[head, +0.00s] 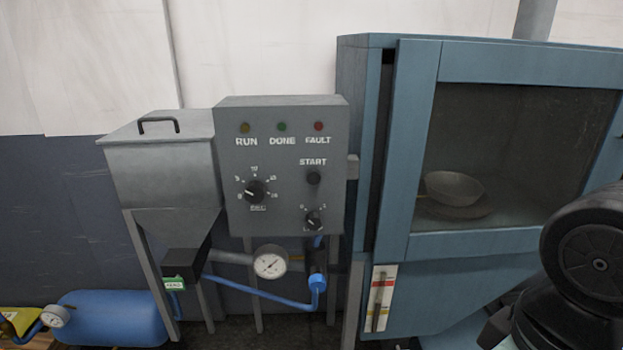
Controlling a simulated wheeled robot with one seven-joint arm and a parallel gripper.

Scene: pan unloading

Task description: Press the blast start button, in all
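The control box (281,200) is grey and stands left of the blue blast cabinet. Its dark round button (313,178) sits under the word START. Above it are three small lamps marked RUN (245,127), DONE (282,126) and FAULT (318,126); none looks brightly lit. A larger dial (255,191) is at left on the panel and a smaller knob (313,221) is below the button. A black part of my arm shows at the lower right, well apart from the button. My gripper's fingers are not in view.
The blue cabinet (392,150) has a window showing a pan (453,188) on a round support inside. A grey hopper (160,165) stands left of the control box. A pressure gauge (270,262), blue hose (262,294) and blue tank (115,318) are below.

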